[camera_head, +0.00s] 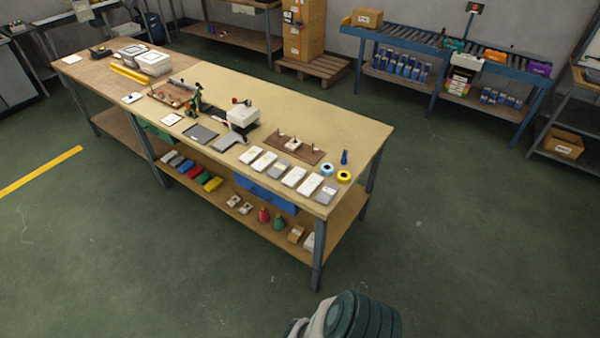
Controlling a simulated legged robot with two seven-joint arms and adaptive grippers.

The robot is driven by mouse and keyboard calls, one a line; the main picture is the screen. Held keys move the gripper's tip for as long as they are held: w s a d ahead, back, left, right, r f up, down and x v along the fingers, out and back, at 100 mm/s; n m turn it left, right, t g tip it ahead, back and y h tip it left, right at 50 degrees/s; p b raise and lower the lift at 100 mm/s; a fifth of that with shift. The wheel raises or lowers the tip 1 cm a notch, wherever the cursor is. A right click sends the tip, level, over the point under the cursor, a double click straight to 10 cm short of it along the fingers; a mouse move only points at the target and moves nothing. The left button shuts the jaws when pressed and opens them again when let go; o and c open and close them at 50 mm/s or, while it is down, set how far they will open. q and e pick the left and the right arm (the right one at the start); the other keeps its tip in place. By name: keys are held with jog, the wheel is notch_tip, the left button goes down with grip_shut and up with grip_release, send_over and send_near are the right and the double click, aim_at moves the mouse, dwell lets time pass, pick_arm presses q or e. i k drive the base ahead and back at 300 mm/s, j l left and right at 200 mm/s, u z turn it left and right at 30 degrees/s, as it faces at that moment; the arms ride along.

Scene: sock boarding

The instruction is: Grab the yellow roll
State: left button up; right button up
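A small yellow roll (344,176) with a dark centre lies flat on the long workbench (345,120), near its right front corner. A blue roll (327,169) of similar size lies just left of it. A small dark blue upright item (344,157) stands just behind the yellow roll. Neither of my grippers is in view. Nothing is touching the yellow roll from above.
Pale packets (294,176) line the bench's front edge, left of the rolls. A brown board (294,149) with small posts lies behind them. A lower shelf (335,222) holds bins and small items. Open green floor (430,240) lies right of the bench.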

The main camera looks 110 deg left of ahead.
aim_at(343, 178)
jog(key=u, duration=3.3)
jog(key=i+z, duration=0.2)
jog(key=i+l, duration=0.05)
